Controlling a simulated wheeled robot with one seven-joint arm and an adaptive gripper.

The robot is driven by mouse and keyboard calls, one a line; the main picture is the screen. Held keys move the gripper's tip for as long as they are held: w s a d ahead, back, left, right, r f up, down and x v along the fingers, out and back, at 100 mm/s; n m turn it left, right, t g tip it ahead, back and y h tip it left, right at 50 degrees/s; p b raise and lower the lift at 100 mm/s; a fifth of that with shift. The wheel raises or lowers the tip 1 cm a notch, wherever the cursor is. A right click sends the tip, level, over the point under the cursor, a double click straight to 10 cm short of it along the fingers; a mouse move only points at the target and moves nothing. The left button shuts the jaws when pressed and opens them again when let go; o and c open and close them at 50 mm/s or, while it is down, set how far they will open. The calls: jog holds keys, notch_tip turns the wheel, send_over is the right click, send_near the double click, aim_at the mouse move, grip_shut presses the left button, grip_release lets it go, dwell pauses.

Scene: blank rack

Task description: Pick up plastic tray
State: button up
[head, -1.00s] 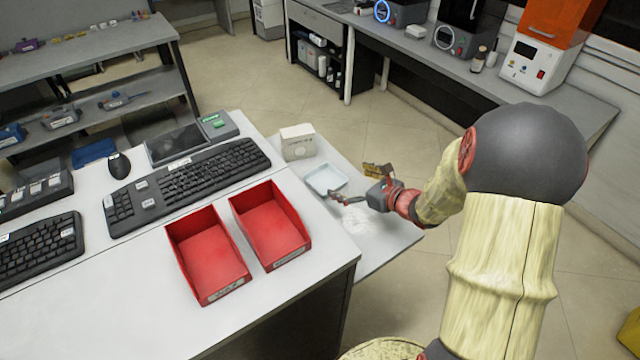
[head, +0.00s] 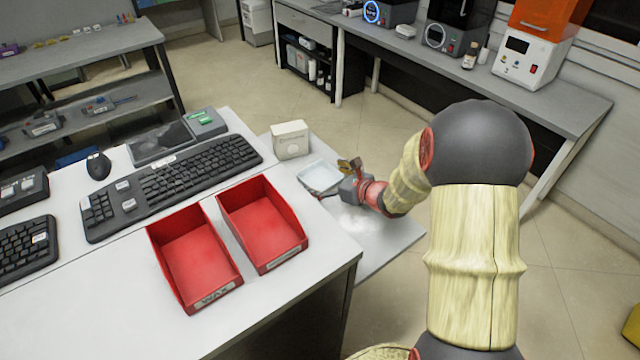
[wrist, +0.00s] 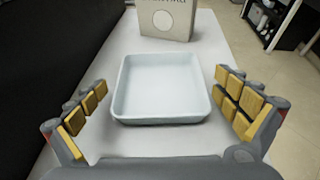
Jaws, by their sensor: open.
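The plastic tray (wrist: 160,88) is shallow, pale blue-white and empty. It lies flat on the low white surface and also shows in the head view (head: 319,177), partly behind my gripper. My gripper (wrist: 160,105) is open, with one yellow-padded finger left of the tray and the other right of it. Gaps show between the pads and the tray walls, so neither finger appears to touch it. In the head view my gripper (head: 336,180) is at the tray's near right side.
A white box (head: 290,139) stands just behind the tray, also in the wrist view (wrist: 166,20). The higher desk with two red bins (head: 262,222) and a keyboard (head: 200,168) borders the low surface on the left. Open floor lies to the right.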

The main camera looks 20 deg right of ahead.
jog(key=shift+w+f, duration=0.1)
jog(key=shift+w, duration=0.1)
jog(key=shift+c, duration=1.3)
jog(key=c, duration=0.6)
jog(key=shift+c, duration=0.2)
jog(key=shift+r, duration=0.2)
